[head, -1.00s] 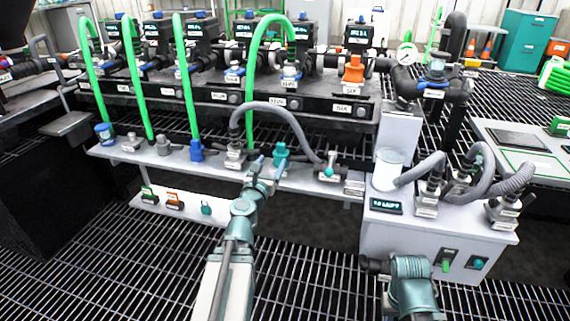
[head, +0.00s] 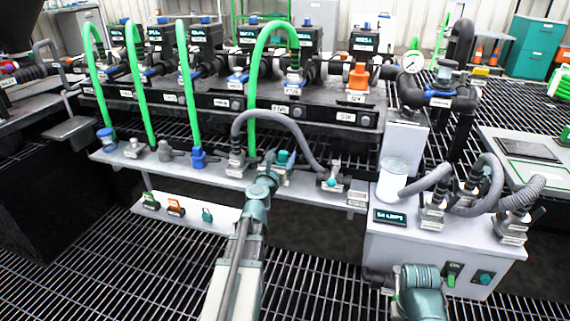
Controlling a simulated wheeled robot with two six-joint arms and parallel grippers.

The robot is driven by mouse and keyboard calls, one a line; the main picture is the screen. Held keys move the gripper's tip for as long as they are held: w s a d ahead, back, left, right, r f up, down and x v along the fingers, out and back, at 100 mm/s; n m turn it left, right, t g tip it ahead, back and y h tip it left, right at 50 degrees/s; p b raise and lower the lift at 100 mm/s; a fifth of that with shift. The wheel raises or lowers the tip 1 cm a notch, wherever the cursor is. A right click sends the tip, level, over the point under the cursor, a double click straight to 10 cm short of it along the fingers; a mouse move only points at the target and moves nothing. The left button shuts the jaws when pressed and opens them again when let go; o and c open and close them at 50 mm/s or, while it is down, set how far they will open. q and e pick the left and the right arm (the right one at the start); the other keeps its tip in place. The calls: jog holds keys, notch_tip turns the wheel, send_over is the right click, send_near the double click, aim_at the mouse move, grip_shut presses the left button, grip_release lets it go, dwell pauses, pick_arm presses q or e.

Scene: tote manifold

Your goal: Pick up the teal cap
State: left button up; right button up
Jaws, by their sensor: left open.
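The teal cap (head: 283,157) is on the grey shelf (head: 222,181) in front of the manifold, just right of the grey hose's left fitting. My left gripper (head: 272,164) is open. It is at the cap's near left side and partly hides it. I cannot tell whether the fingers touch the cap or reach around it. Part of my right arm shows at the lower right; its gripper is not visible.
A grey hose (head: 262,112) arches just behind my left gripper to a valve with a teal knob (head: 331,182). A blue fitting (head: 199,157) with a green hose stands to the left. A white box (head: 385,240) with a clear cup (head: 393,178) stands right.

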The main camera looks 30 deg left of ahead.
pick_arm(q)
jog(key=x, duration=0.4)
jog(key=shift+w, duration=0.15)
grip_shut()
